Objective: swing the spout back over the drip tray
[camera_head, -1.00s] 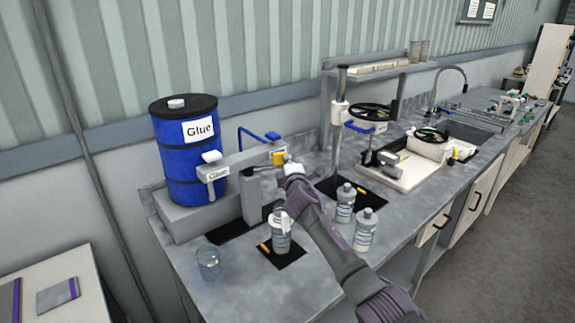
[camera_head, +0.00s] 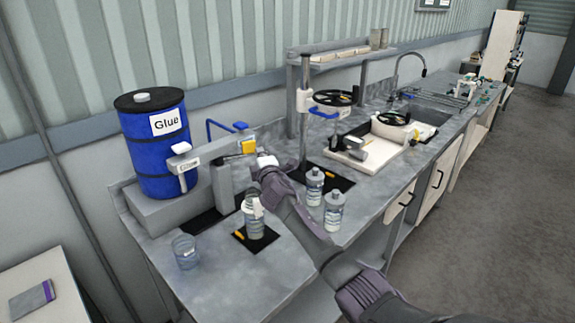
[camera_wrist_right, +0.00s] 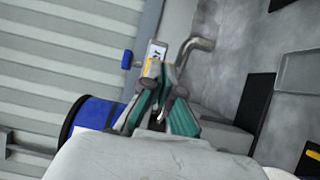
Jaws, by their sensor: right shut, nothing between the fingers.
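The glue dispenser (camera_head: 188,163) stands in front of the blue glue drum (camera_head: 156,150). A thin grey bar, which looks like its spout (camera_head: 228,158), runs right to a yellow block. A bent metal pipe (camera_wrist_right: 197,45) shows beyond my fingers in the right wrist view; I cannot tell whether it is the spout's end. My right gripper (camera_head: 262,160) is shut and empty just beside the yellow block; its teal fingers (camera_wrist_right: 166,105) show close up. I cannot tell whether they touch anything. A dark flat area, possibly the drip tray (camera_head: 203,222), lies below the dispenser, partly hidden. My left gripper is out of view.
A bottle (camera_head: 254,222) stands on a black mat (camera_head: 268,238) under my right forearm. A clear jar (camera_head: 185,250) stands at the front left. Two bottles (camera_head: 314,188) (camera_head: 333,213) stand to the right of my arm. A blue handle (camera_head: 240,125) rises behind the dispenser.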

